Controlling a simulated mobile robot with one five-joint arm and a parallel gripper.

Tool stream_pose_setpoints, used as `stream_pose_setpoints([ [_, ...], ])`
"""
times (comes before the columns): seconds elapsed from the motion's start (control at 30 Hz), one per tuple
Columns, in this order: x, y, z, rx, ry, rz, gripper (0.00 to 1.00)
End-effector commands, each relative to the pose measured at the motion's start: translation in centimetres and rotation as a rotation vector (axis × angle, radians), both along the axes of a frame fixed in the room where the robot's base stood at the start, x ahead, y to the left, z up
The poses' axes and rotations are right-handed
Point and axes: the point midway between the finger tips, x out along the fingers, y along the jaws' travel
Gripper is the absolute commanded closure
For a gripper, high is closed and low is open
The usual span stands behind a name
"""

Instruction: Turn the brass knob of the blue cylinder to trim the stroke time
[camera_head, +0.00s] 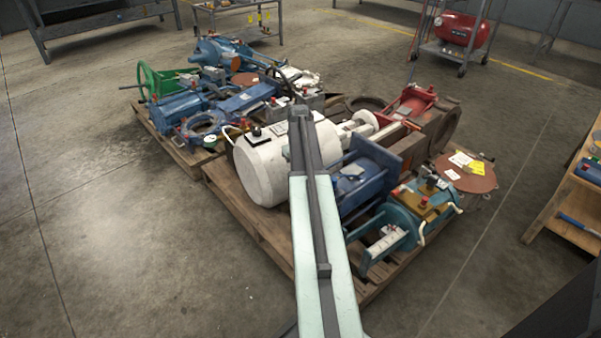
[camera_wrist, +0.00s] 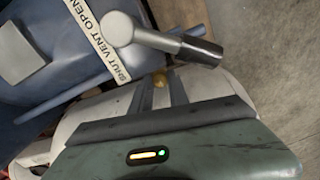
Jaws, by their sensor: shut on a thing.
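In the wrist view, a small brass knob (camera_wrist: 161,80) sits between the fingertips of my gripper (camera_wrist: 162,84), which is shut on it. The fingers hide part of the knob. A blue-grey body (camera_wrist: 70,65) fills the upper left, with a white strip reading "SHUT VENT OPEN" (camera_wrist: 97,40) across it. I cannot tell how the knob joins it.
A grey lever with a black grip (camera_wrist: 165,40) stands just beyond my fingertips. Red equipment (camera_head: 408,104) and a teal unit (camera_head: 405,215) crowd the right side. Open floor (camera_head: 90,230) lies at left.

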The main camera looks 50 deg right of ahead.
Motion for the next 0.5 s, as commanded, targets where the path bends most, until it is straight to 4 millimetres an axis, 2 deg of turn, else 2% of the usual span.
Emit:
stream_pose_setpoints([
  [0.03, -0.19, -0.47, 0.01, -0.018, 0.001, -0.001, 1.00],
  [0.27, -0.16, -0.24, 0.01, -0.021, 0.001, 0.056, 1.00],
  [0.5, -0.17, -0.17, 0.00, -0.020, 0.000, 0.218, 1.00],
])
